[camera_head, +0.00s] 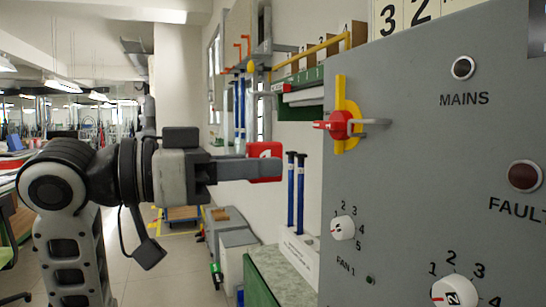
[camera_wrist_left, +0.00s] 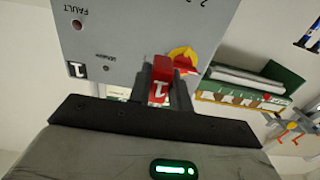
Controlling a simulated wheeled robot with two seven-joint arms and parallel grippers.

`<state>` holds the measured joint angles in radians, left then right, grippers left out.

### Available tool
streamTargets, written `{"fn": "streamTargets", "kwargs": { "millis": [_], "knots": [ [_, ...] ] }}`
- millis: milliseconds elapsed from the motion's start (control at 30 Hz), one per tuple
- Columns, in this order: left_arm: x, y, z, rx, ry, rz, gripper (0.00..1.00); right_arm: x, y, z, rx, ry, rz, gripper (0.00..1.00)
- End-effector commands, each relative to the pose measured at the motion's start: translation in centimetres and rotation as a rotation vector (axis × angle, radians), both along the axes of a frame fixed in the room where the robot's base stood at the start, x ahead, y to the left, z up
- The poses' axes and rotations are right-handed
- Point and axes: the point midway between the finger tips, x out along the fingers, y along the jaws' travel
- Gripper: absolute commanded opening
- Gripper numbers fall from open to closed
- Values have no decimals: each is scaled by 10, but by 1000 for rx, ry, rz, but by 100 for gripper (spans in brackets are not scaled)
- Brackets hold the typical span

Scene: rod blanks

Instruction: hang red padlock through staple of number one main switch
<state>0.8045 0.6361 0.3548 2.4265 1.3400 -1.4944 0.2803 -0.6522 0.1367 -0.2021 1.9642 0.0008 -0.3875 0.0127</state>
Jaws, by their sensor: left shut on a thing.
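My left gripper (camera_head: 262,168) is shut on the red padlock (camera_head: 265,151), left of the grey panel and apart from it. In the left wrist view the padlock (camera_wrist_left: 159,88) shows a white 1 between the fingers (camera_wrist_left: 160,95). Its shackle cannot be made out clearly. The main switch (camera_head: 341,124) is a red knob on an upright yellow plate, with a grey staple (camera_head: 372,122) sticking out. The switch (camera_wrist_left: 184,61) also shows just beyond the padlock in the wrist view. The staple is not clear there. My right gripper is not in view.
The grey panel (camera_head: 420,190) fills the right side, with a MAINS lamp (camera_head: 463,68), a FAULT lamp (camera_head: 525,175) and white numbered dials (camera_head: 342,228). A green rack (camera_head: 303,108) is on the wall behind. Blue-handled tools (camera_head: 296,190) stand below it. Air between padlock and switch looks clear.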

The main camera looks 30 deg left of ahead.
Motion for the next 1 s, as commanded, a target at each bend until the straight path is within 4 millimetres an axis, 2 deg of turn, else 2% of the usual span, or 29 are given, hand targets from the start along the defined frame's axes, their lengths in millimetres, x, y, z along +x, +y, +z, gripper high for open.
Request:
{"fn": "streamTargets", "kwargs": {
  "millis": [400,1000],
  "knots": [
    [-2,2,0,3,-1,3,0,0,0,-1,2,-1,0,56],
    [35,-27,1,0,0,-1,0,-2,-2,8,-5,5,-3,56]
  ]
}}
